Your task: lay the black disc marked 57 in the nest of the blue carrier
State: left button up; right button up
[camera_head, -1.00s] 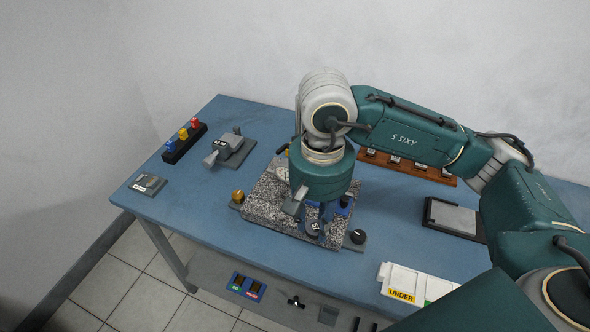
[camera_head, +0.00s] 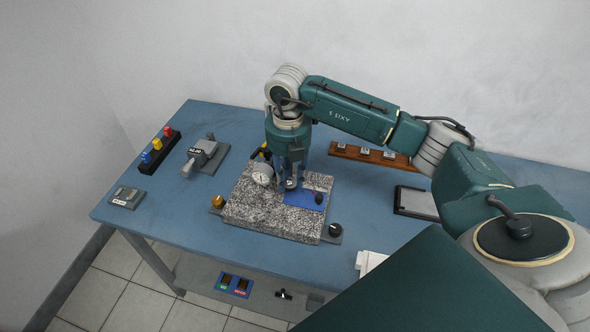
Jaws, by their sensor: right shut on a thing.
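The gripper and disc are at the carrier's upper left part and hide the nest. I cannot tell whether the disc touches the carrier. My left gripper is not in view.
The granite block (camera_head: 260,215) has a dial gauge (camera_head: 263,173) standing at the gripper's left. An amber knob (camera_head: 218,202) and a black knob (camera_head: 335,229) flank the block. A wooden rack (camera_head: 375,155) stands behind at right.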

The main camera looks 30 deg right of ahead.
aim_at(295, 196)
jog(key=m, duration=0.1)
jog(key=d+m, duration=0.1)
jog(key=m, duration=0.1)
jog(key=d+m, duration=0.1)
jog(key=m, duration=0.1)
jog(key=shift+w+d+f, duration=0.15)
jog(key=shift+w+f, duration=0.2)
jog(key=shift+f, duration=0.05)
jog(key=shift+f, duration=0.1)
jog(key=shift+f+b, duration=1.9)
jog(key=shift+f, duration=0.85)
jog(key=shift+f, duration=0.15)
jog(key=o, duration=1.2)
jog(key=shift+c, duration=0.2)
jog(key=c, duration=0.5)
jog(key=shift+c, duration=0.2)
